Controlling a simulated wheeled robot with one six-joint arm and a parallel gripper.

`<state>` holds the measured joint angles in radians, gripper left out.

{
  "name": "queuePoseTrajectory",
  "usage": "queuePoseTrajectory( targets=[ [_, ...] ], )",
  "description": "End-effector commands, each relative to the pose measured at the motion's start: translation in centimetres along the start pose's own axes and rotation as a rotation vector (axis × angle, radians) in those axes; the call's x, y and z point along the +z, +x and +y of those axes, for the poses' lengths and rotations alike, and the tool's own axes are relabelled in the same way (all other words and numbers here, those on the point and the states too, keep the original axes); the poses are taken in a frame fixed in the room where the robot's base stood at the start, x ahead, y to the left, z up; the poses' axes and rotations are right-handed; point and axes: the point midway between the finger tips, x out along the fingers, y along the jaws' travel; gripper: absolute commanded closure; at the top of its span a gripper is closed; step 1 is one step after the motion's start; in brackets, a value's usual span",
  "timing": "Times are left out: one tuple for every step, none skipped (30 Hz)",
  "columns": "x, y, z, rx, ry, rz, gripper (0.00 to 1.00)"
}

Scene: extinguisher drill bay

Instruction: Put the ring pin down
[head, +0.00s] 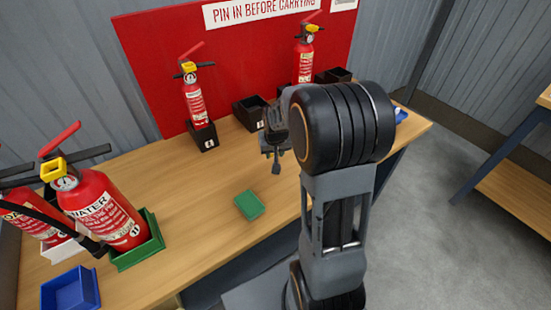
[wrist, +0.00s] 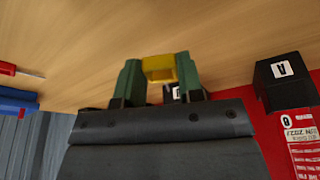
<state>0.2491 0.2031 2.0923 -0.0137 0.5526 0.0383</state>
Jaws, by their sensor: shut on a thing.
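The ring pin shows in the wrist view as a yellow square loop (wrist: 159,68) between the two green-tipped fingers of my gripper (wrist: 158,80). The gripper is shut on it. Any metal shank of the pin cannot be made out. In the head view, my gripper (head: 274,158) hangs above the wooden bench, right of the middle, and the pin cannot be told apart there. The bench top (head: 190,200) is below the gripper. I cannot tell how high the pin is above the wood.
Red extinguishers stand on the bench at left front (head: 105,210), at the back (head: 195,100) and farther right (head: 302,62). An open black box (head: 250,113) is behind my gripper. A green block (head: 249,204) lies in front. A blue tray (head: 70,292) is at front left. Middle-left wood is clear.

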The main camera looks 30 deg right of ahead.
Motion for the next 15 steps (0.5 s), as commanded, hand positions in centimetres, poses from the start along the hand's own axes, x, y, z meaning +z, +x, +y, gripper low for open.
queuePoseTrajectory(
  targets=[
    [-0.2,0.9,0.2,0.001,0.002,-0.003,0.94],
    [-0.4,1.3,0.3,0.001,0.002,-0.002,0.94],
    [-0.6,1.8,0.4,0.001,0.001,-0.002,0.94],
    [-0.7,2.0,0.5,0.001,0.001,-0.001,0.94],
    [-0.9,2.2,0.6,0.001,0.001,-0.001,0.94],
    [-1.0,2.5,0.6,0.001,0.001,-0.001,0.94],
    [-1.0,2.6,0.6,0.001,0.001,0.000,0.94],
    [-1.1,2.7,0.7,0.001,0.001,0.000,0.94],
    [-1.1,2.8,0.7,0.001,0.001,0.000,0.94],
    [-1.2,2.8,0.7,0.001,0.001,0.001,0.94],
    [-1.2,2.9,0.7,0.001,0.001,0.000,0.94],
    [-1.2,3.1,0.8,0.001,0.002,0.000,0.94],
    [-1.3,3.3,0.8,0.001,0.002,0.000,0.94],
    [-1.4,3.6,0.9,0.001,0.002,-0.001,0.94],
    [-1.4,4.0,0.9,0.001,0.002,-0.001,0.94]
  ],
)
